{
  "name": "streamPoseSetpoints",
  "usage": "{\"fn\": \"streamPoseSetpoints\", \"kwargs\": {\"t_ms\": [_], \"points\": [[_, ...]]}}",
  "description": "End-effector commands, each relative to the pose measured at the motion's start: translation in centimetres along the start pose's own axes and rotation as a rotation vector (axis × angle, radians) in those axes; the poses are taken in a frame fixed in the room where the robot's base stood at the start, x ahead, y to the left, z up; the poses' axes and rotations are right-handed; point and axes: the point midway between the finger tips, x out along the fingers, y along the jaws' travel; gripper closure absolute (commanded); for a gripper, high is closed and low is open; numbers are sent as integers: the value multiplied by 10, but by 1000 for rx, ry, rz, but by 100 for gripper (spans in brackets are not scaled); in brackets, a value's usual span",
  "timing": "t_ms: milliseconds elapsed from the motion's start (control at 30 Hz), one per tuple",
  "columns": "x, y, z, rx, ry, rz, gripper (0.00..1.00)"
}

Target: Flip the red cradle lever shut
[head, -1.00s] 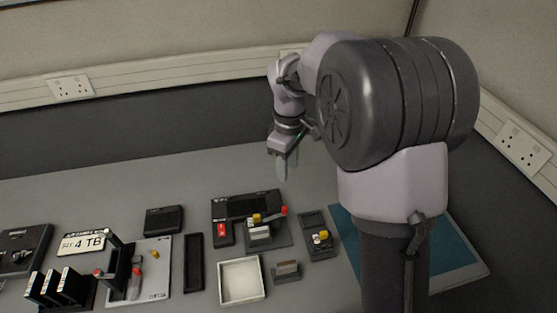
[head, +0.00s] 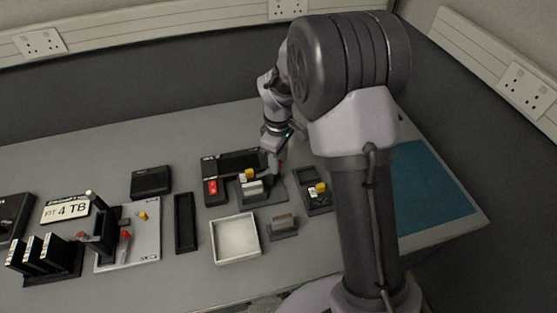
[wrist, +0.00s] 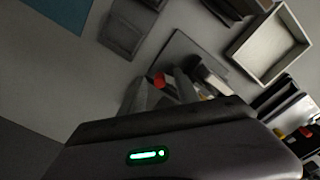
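The cradle (head: 253,189) sits on a dark base plate on the bench, with a yellow knob (head: 248,174) on top. The red cradle lever (head: 280,165) shows only as a small red bit beside my gripper (head: 271,165), which hides most of it. In the wrist view the red lever end (wrist: 158,79) stands between or close beside my grey fingers; contact cannot be judged. The wrist housing covers the lower part of that view.
A white tray (head: 235,238) and a small grey block holder (head: 283,226) stand in front of the cradle. A dark fixture with a yellow knob (head: 320,188) is to its right. A blue mat (head: 430,190) lies further right. A black slotted strip (head: 185,222) is to the left.

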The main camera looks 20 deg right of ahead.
Motion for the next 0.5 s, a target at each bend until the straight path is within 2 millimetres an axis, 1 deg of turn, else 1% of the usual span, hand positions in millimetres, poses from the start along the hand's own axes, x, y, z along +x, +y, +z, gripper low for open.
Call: {"fn": "streamPoseSetpoints", "kwargs": {"t_ms": [33, 67, 200, 233, 267, 433, 500], "points": [[0, 0, 0, 0, 0, 0, 62], [0, 0, 0, 0, 0, 0, 64], [0, 0, 0, 0, 0, 0, 92], [-1, 0, 0, 0, 0, 0, 97], [-1, 0, 0, 0, 0, 0, 100], [-1, 0, 0, 11, 0, 0, 100], [-2, -2, 2, 76, -1, 0, 100]]}}
